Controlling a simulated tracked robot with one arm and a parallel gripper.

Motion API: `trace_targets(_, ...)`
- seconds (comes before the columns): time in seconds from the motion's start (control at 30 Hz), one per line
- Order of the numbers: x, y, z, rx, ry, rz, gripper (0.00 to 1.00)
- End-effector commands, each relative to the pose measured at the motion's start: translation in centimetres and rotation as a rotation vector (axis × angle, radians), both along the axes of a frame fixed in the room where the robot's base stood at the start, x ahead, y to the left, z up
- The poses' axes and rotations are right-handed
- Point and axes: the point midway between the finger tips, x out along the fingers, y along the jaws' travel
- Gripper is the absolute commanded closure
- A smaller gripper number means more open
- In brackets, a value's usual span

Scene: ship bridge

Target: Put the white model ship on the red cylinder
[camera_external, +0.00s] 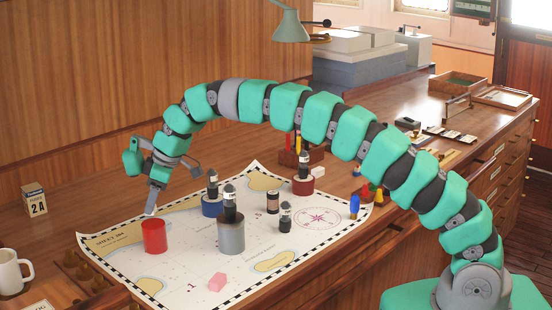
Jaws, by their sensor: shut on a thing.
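A bright red cylinder (154,237) stands upright on the chart's left part. My gripper (152,205) points down just above it, its tip close to the cylinder's top. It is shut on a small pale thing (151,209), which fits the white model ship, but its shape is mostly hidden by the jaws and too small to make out. I cannot tell whether this thing touches the cylinder's top.
On the chart (190,260) stand a grey cylinder (231,236) and a blue cylinder (212,208), each topped by a dark piece. A dark red cylinder (303,187) is farther back. A mug (12,272) stands at left.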

Motion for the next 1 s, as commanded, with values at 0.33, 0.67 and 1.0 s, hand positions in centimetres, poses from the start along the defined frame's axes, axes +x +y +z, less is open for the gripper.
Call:
trace_targets(0.33,-0.1,0.2,-3.0,-0.001,0.002,0.000,0.71)
trace_targets(0.67,0.1,0.1,-3.6,0.000,0.000,0.000,0.71)
trace_targets(1.0,0.0,0.1,-3.8,0.000,0.001,0.000,0.27)
